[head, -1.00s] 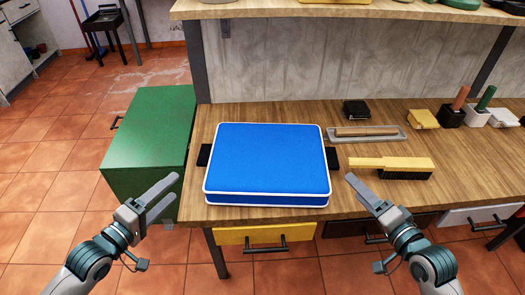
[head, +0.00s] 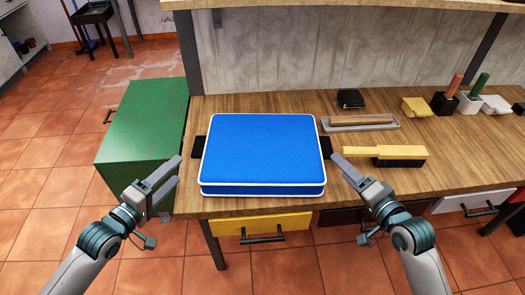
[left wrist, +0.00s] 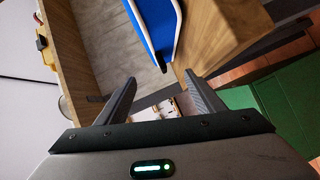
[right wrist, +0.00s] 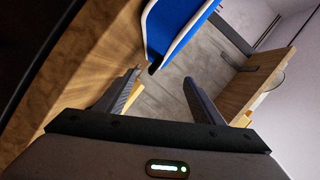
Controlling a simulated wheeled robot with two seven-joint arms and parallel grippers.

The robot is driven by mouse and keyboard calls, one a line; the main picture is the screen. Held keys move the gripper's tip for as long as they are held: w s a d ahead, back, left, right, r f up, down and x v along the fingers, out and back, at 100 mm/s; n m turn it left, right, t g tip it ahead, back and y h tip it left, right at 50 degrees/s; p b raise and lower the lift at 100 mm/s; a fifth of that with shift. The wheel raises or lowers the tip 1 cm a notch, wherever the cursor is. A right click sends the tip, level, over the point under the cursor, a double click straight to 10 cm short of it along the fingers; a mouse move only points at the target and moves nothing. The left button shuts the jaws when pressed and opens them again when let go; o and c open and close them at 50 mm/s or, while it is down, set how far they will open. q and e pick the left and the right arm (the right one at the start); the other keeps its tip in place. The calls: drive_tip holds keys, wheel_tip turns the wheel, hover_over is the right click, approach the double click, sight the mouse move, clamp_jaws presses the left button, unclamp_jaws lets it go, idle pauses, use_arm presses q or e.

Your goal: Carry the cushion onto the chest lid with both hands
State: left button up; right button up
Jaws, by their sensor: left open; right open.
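The blue cushion (head: 264,150) with white piping lies flat on the wooden workbench, with a dark handle tab at its left (head: 200,147) and right (head: 326,147) sides. It also shows in the left wrist view (left wrist: 157,22) and right wrist view (right wrist: 172,25). The green chest (head: 146,125) stands on the floor left of the bench, its lid closed and bare. My left gripper (head: 177,170) is open and empty, in front of the chest and left of the cushion. My right gripper (head: 345,166) is open and empty, just right of the cushion's front right corner. Neither touches the cushion.
A yellow brush (head: 385,154) lies on the bench close to my right gripper. Behind it are a tray with a roller (head: 361,122) and a black box (head: 350,98). A shelf (head: 350,8) overhangs the bench. A yellow drawer (head: 259,226) is under the front edge.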

sight(202, 147)
use_arm(q)
drive_tip(key=x, duration=1.3)
drive_tip(key=shift+w+d, duration=0.15)
drive_tip(key=shift+w, duration=0.2)
use_arm(e)
drive_tip(key=x, duration=1.3)
drive_tip(key=shift+w+a+f, duration=0.15)
drive_tip(key=shift+w, duration=0.15)
use_arm(q)
drive_tip(key=shift+c, duration=0.3)
use_arm(e)
drive_tip(key=shift+c, duration=0.3)
use_arm(q)
drive_tip(key=c, duration=1)
use_arm(e)
drive_tip(key=c, duration=1)
use_arm(q)
clamp_jaws()
use_arm(e)
drive_tip(key=c, duration=0.3)
use_arm(q)
drive_tip(key=shift+s, duration=0.1)
use_arm(e)
drive_tip(key=shift+s+a, duration=0.1)
drive_tip(key=shift+c, duration=0.3)
use_arm(q)
drive_tip(key=shift+d, duration=0.1)
